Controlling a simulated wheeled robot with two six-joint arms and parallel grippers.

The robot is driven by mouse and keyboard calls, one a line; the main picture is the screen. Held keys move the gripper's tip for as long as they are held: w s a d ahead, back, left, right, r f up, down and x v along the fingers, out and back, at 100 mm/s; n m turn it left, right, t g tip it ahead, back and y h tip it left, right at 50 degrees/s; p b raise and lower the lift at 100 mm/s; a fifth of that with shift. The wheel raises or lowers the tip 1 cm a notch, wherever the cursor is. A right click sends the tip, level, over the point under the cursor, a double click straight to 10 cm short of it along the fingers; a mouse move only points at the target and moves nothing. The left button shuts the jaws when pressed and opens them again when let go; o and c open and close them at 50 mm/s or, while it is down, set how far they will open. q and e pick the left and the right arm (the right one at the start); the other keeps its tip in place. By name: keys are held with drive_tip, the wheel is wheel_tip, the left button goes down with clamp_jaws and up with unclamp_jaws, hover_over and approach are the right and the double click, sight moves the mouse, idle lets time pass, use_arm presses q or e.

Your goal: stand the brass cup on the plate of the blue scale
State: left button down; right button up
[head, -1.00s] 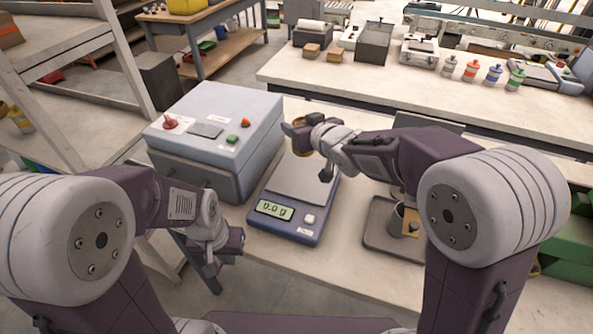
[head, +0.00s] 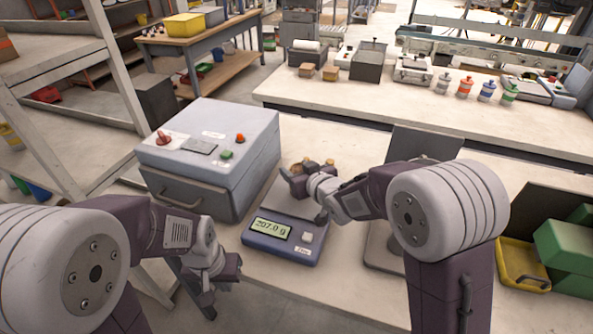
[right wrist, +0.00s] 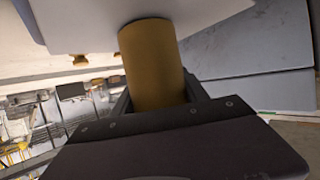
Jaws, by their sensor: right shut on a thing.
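The blue scale (head: 286,248) stands on the bench, its display reading about 207.0 g. Its grey plate (head: 283,208) is partly hidden by my right arm. My right gripper (head: 303,180) is at the plate's far part, shut on the brass cup (right wrist: 153,65). In the right wrist view, the cup's end meets the pale plate (right wrist: 200,22), with no clear gap. In the head view only a bit of the brass cup (head: 311,165) shows past the fingers. My left gripper (head: 222,278) hangs low at the bench's near left edge, away from the scale; its jaws are unclear.
A grey-blue box machine (head: 213,155) with buttons stands just left of the scale. A grey tray (head: 382,250) lies to the right, mostly behind my right arm. A yellow tray (head: 523,262) and green bins (head: 566,248) are at far right.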

drive_tip(key=shift+s+f, duration=0.1)
drive_tip(key=shift+f, duration=0.05)
drive_tip(key=o, duration=1.4)
drive_tip(key=shift+r, duration=0.4)
drive_tip(key=p+v, duration=0.1)
drive_tip(key=v, duration=1.1)
